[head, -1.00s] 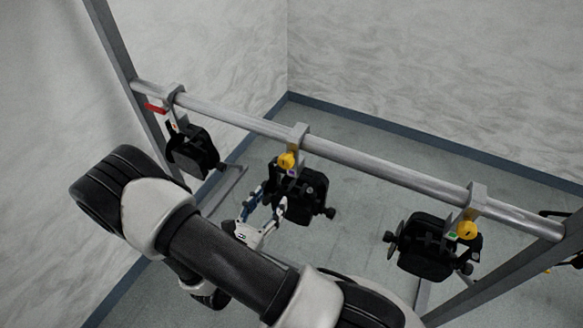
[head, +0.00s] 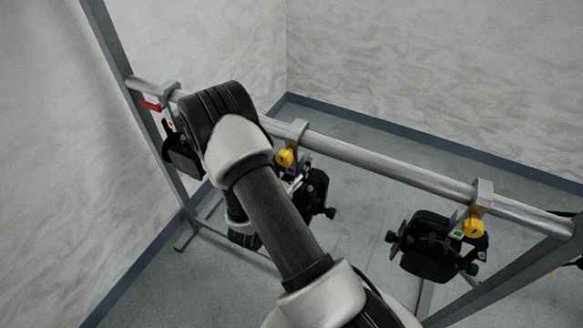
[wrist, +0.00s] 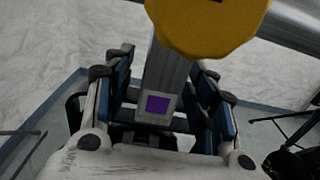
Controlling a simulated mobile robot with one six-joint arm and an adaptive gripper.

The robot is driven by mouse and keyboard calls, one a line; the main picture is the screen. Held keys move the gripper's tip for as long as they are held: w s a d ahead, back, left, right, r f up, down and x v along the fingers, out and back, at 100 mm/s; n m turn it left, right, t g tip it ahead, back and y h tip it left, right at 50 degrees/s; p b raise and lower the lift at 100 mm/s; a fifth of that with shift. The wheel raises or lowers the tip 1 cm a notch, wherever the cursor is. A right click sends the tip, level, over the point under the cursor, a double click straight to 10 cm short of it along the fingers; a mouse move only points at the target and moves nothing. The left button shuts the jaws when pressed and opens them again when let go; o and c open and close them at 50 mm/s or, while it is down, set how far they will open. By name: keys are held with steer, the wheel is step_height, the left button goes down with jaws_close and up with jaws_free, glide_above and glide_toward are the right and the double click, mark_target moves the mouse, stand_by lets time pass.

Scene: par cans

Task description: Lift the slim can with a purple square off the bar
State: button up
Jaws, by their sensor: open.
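The can with the purple square (wrist: 157,104) hangs in the middle of the bar (head: 360,157). Its black body (head: 313,195) shows in the head view, partly hidden behind my arm. A grey clamp (head: 297,134) with a yellow knob (head: 285,157) hooks it over the bar; the knob also fills the top of the wrist view (wrist: 205,22). My gripper (wrist: 164,72) is open, with its blue-padded fingers on either side of the grey stem that carries the purple square. Contact cannot be told. In the head view my arm largely hides the gripper.
A can with a red handle (head: 151,105) on its clamp hangs at the left, partly behind my arm. Another can (head: 430,247) with a green square and yellow knob hangs at the right. Grey frame posts stand at both ends. The bar between middle and right clamps is clear.

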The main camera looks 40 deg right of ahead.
steer(key=shift+w+d, duration=0.2)
steer(key=shift+d, duration=0.3)
steer(key=shift+c, duration=0.6)
jaws_close()
steer(key=shift+r, duration=0.15)
